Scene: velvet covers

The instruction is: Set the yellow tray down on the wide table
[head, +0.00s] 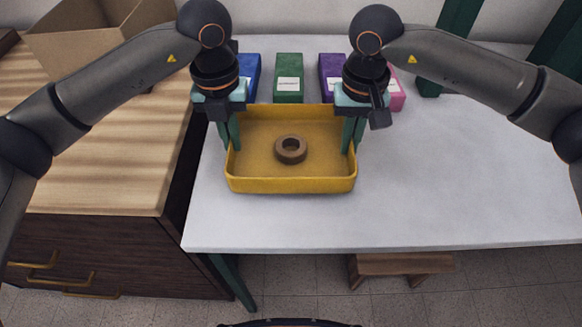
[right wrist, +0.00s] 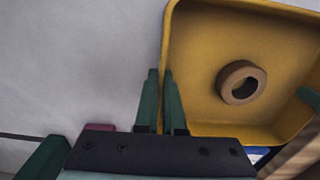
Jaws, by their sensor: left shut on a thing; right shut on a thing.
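The yellow tray (head: 290,186) is over the left part of the wide white table (head: 450,190), with a brown ring (head: 291,149) lying inside on its floor. Whether the tray touches the table I cannot tell. My left gripper (head: 230,135) is shut on the tray's left wall. My right gripper (head: 352,135) is shut on the tray's right wall. In the right wrist view, the fingers of my right gripper (right wrist: 160,105) straddle the wall of the yellow tray (right wrist: 200,70), and the ring (right wrist: 241,82) shows inside it.
Blue (head: 250,72), green (head: 289,78), purple (head: 331,72) and pink (head: 397,97) boxes stand behind the tray. A wooden cabinet (head: 110,150) with an open cardboard box (head: 90,40) is at left. The table's right side is clear. A stool (head: 400,265) is below the front edge.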

